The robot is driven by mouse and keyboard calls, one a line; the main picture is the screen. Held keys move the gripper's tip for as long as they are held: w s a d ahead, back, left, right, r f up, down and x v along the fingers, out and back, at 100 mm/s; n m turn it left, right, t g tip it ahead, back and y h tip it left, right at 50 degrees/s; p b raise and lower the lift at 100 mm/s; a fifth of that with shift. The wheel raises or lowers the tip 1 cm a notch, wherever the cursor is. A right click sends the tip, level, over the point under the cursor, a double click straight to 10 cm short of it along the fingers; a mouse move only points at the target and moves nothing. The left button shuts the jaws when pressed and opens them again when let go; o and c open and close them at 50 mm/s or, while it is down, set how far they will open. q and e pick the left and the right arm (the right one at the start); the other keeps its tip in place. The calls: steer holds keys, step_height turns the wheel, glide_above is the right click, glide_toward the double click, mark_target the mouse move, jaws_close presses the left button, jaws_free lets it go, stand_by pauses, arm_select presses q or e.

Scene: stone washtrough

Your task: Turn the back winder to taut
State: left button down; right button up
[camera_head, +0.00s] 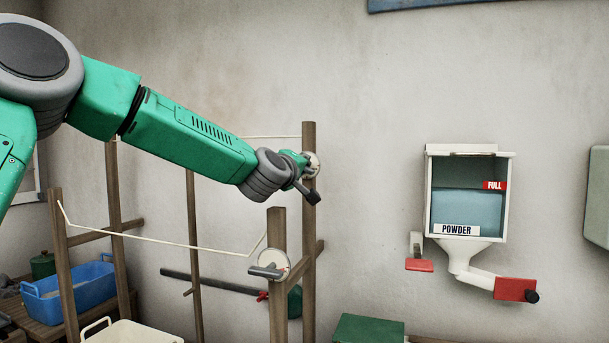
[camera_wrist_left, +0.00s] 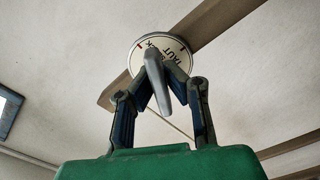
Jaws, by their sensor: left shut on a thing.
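The back winder (camera_head: 313,165) is a round pale dial on the tall back post, partly hidden by my left gripper (camera_head: 301,166). In the left wrist view its dial (camera_wrist_left: 135,61) shows the word TAUT and part of another word ending in K. My left gripper is shut on the grey handle (camera_wrist_left: 157,82) of this winder, with a finger on each side. The back line (camera_head: 270,136) runs to the back post and looks nearly straight; my arm hides much of it. My right gripper is out of view.
The front winder (camera_head: 273,264) sits on the nearer post (camera_head: 278,302), and its front line (camera_head: 160,238) sags. A powder dispenser (camera_head: 466,195) hangs on the wall at right. A blue tub (camera_head: 70,298) and a cream basket (camera_head: 135,332) stand at lower left.

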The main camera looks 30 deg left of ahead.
arm_select(q)
steer(key=n+b, duration=0.1)
steer(key=n, duration=0.2)
steer(key=f+n+b, duration=0.1)
steer(key=n+b, duration=0.1)
steer(key=n, duration=0.1)
steer(key=shift+f+n, duration=0.2)
steer(key=shift+n, duration=0.1)
steer(key=n+b, duration=0.4)
steer(key=n, duration=0.2)
steer(key=n+b, duration=0.2)
steer(key=n, duration=0.2)
steer(key=shift+b, duration=0.35)
steer(key=n+b, duration=0.2)
steer(key=n, duration=0.1)
steer(key=shift+b, duration=0.35)
steer(key=n+b, duration=0.2)
steer(key=n, duration=0.1)
steer(key=shift+r, duration=0.1)
steer(key=shift+r+n+b, duration=0.1)
steer(key=shift+n+b, duration=0.2)
steer(key=shift+n, duration=0.3)
steer(key=shift+r, duration=0.1)
steer(key=shift+r, duration=0.1)
steer(key=c, duration=1.6)
jaws_free()
steer(key=shift+s+r, duration=0.15)
